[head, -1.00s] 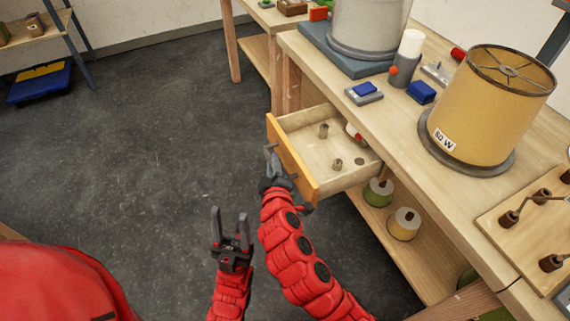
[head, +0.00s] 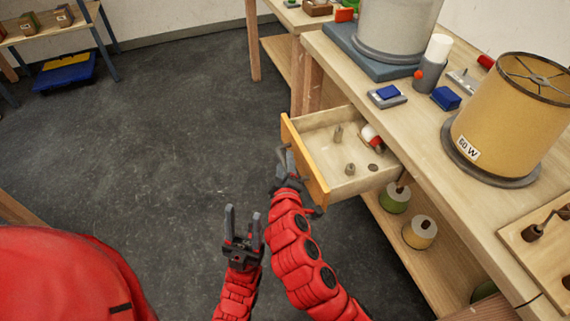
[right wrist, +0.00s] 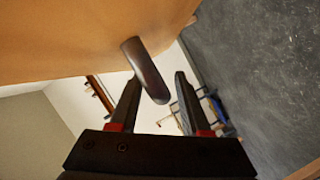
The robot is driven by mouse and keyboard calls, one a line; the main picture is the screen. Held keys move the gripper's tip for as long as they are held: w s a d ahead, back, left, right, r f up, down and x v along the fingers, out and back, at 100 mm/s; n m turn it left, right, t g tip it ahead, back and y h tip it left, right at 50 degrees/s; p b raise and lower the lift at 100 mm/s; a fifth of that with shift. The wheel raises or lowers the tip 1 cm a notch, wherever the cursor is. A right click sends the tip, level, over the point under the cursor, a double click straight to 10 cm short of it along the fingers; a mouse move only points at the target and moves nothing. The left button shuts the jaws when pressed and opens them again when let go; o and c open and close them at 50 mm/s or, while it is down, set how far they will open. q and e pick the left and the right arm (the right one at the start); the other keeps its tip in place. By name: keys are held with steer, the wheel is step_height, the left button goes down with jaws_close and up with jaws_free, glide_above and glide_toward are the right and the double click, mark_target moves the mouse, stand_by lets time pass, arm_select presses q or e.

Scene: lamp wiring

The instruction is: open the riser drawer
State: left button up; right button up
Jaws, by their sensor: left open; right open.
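The riser drawer (head: 306,166) stands pulled out from the bench, its orange front facing left and its pale inside showing. In it lie small metal cylinders (head: 350,169), a dark disc (head: 373,168) and a red-and-white piece (head: 371,136). My right gripper (head: 283,158) is at the drawer's front by the handle. In the right wrist view, the dark curved handle (right wrist: 145,70) reaches down between the spread fingers (right wrist: 157,90), with room beside it. My left gripper (head: 242,215) is open and empty, above the floor left of the right arm.
The bench top (head: 395,130) carries a yellow 60 W lampshade (head: 515,115), a grey cylinder (head: 400,30) and small blue parts. Spools (head: 420,232) stand on the lower shelf under the drawer. The floor (head: 150,150) to the left is clear.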

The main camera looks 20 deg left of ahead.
steer(key=shift+s, duration=0.1)
steer(key=p+v, duration=0.5)
steer(key=v, duration=1.2)
steer(key=shift+p, duration=0.35)
steer(key=shift+d, duration=0.15)
